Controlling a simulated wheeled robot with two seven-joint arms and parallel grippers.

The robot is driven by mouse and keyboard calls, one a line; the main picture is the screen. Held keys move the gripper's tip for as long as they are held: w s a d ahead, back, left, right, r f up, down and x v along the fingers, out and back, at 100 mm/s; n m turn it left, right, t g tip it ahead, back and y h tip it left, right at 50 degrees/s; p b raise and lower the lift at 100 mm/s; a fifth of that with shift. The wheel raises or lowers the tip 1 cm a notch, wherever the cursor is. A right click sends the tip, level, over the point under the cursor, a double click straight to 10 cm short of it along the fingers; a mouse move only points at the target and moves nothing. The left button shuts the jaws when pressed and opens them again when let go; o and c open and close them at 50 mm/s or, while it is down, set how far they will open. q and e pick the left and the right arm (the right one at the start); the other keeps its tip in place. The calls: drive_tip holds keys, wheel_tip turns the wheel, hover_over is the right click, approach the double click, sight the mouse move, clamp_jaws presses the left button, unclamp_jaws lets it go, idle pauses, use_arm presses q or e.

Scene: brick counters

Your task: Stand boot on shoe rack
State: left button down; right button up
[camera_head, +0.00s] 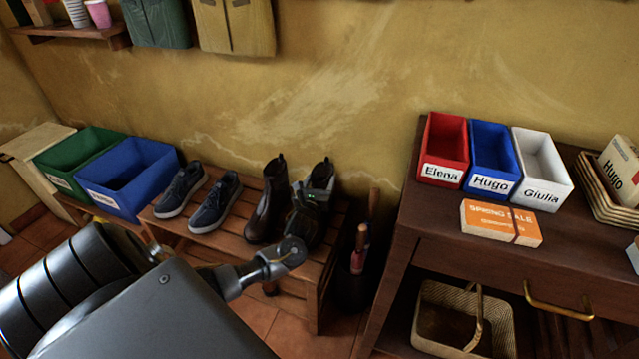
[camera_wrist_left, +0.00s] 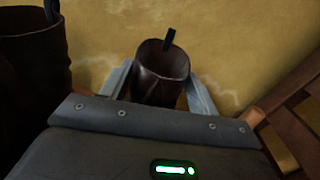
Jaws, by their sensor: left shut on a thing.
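A dark brown boot (camera_head: 322,174) is upright at the right end of the wooden shoe rack (camera_head: 205,238). My left gripper (camera_head: 311,196) is shut on this boot and hides part of its shaft. In the left wrist view the boot's open top and pull tab (camera_wrist_left: 163,70) show between the two fingers. The arm hides the sole, so I cannot tell whether it touches the rack. The matching boot (camera_head: 268,203) stands just to its left, and also shows in the left wrist view (camera_wrist_left: 34,62). My right gripper is out of view.
Blue sneakers (camera_head: 212,203) stand left of the boots on the rack. Blue (camera_head: 133,178) and green (camera_head: 75,157) bins are farther left. A dark stand with handled items (camera_head: 358,252) is close on the right, before the brown table (camera_head: 400,235) with labelled boxes.

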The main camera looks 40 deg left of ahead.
use_arm(q)
drive_tip(key=shift+f, duration=0.3)
idle(0.5)
drive_tip(key=shift+c, duration=1.5)
unclamp_jaws()
